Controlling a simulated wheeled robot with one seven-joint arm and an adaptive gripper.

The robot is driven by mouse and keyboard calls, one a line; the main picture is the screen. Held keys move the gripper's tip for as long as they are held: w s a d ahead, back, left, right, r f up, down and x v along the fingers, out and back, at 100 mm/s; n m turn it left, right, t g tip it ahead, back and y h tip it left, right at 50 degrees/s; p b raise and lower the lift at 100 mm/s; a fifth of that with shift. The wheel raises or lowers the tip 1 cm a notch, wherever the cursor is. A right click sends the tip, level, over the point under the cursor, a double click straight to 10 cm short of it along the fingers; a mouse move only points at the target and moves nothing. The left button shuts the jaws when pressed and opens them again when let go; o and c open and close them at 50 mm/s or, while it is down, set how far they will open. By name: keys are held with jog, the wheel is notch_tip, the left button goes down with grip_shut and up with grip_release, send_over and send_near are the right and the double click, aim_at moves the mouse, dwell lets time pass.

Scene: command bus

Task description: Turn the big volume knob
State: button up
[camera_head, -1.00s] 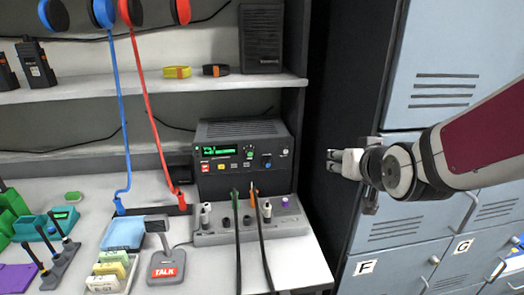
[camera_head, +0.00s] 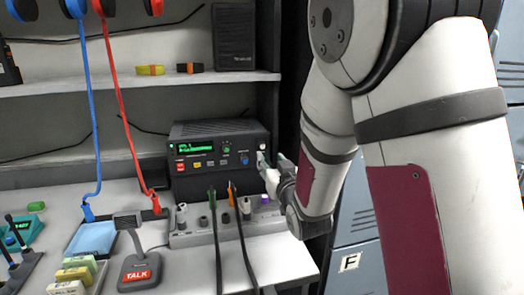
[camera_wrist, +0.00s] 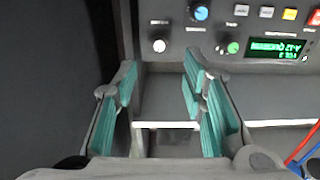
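A black radio (camera_head: 218,130) with a lit green display stands on the desk. Its front carries a white knob (camera_head: 262,148) at the right end, a blue knob (camera_head: 245,158) and a green knob (camera_head: 226,149). Their labels are too small to read, so I cannot tell which is marked volume. My gripper (camera_head: 270,163) is at the radio's right end, open and empty. In the wrist view, the white knob (camera_wrist: 158,46) lies just beyond the gap between my gripper's teal-padded fingers (camera_wrist: 160,72). The blue knob (camera_wrist: 200,12) and green knob (camera_wrist: 232,47) lie right of it.
A grey panel (camera_head: 188,238) with several small knobs and two plugged cables stands below the radio. A TALK microphone (camera_head: 137,268) is at the front. A shelf (camera_head: 130,87) runs above. Lockers (camera_head: 355,232) stand at the right, partly behind my arm.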

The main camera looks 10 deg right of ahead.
aim_at(263, 147)
jog(key=w, duration=0.9)
grip_shut()
